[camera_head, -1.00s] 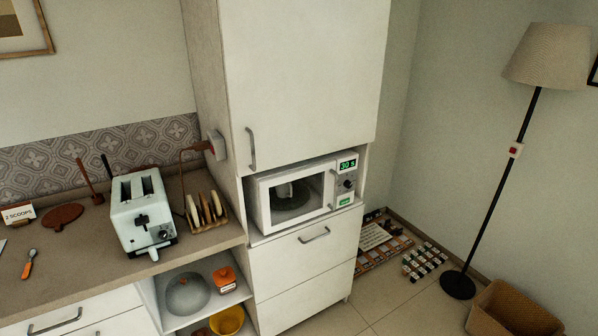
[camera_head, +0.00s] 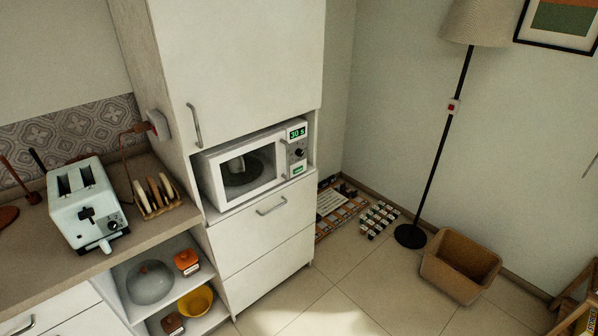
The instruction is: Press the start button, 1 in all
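A white microwave (camera_head: 240,200) stands in the open niche of the tall white cabinet, with its door shut. Its display (camera_head: 297,132) reads "30 S" in green. A dark knob (camera_head: 299,152) sits below the display. A small green start button (camera_head: 298,169) is at the bottom of the control panel; its lettering is too small to read. Through the door window a pale item shows on the dark turntable. My gripper is not in view.
A pale blue toaster (camera_head: 85,205) and a toast rack (camera_head: 158,196) stand on the counter (camera_head: 45,262) to the left. Floor before the cabinet is clear.

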